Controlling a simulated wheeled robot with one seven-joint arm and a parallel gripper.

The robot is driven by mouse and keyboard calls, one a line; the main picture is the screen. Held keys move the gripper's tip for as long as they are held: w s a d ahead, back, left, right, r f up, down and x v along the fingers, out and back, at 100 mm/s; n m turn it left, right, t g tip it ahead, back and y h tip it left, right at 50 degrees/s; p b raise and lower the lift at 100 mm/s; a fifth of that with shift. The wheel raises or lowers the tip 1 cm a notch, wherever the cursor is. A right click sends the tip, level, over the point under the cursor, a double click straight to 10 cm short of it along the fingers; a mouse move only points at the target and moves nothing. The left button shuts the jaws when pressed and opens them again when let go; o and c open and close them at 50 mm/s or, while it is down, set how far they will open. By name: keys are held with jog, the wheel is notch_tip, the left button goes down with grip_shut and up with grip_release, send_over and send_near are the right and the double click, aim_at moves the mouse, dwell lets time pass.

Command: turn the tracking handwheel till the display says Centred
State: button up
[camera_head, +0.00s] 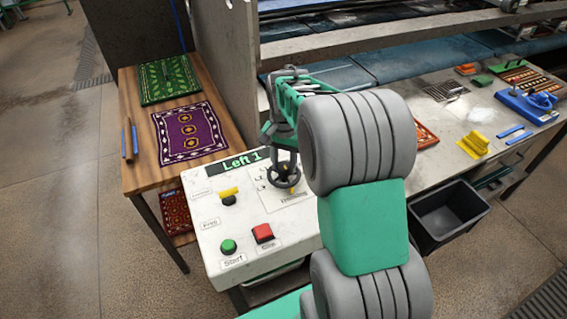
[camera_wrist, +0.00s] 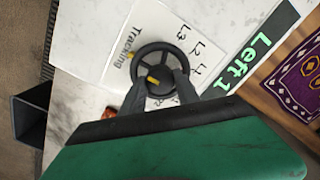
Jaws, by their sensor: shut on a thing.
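The tracking handwheel (camera_head: 284,180) is a dark spoked wheel on the white control panel. It also shows in the wrist view (camera_wrist: 161,49), with a yellow mark near its hub and a "Tracking" label beside it. Scale marks such as L3, L2 and L1 are printed around it. My gripper (camera_head: 284,166) is over the wheel from above, with its two fingers (camera_wrist: 161,82) shut on it; the fingers hide part of the rim. The display (camera_head: 238,161) reads "Left 1" in green, and it reads the same in the wrist view (camera_wrist: 247,62).
The panel also carries a green Start button (camera_head: 229,246), a red button (camera_head: 263,232) and a yellow-topped selector (camera_head: 229,194). Rugs lie on the wooden table (camera_head: 140,130) at left. A dark bin (camera_head: 447,212) stands at right. A grey upright wall (camera_head: 225,65) rises behind the panel.

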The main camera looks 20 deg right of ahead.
grip_shut()
jog(key=shift+m+b, duration=0.4)
jog(key=shift+m, duration=2.5)
jog(key=o, duration=1.2)
grip_release()
jog(key=shift+c, duration=0.2)
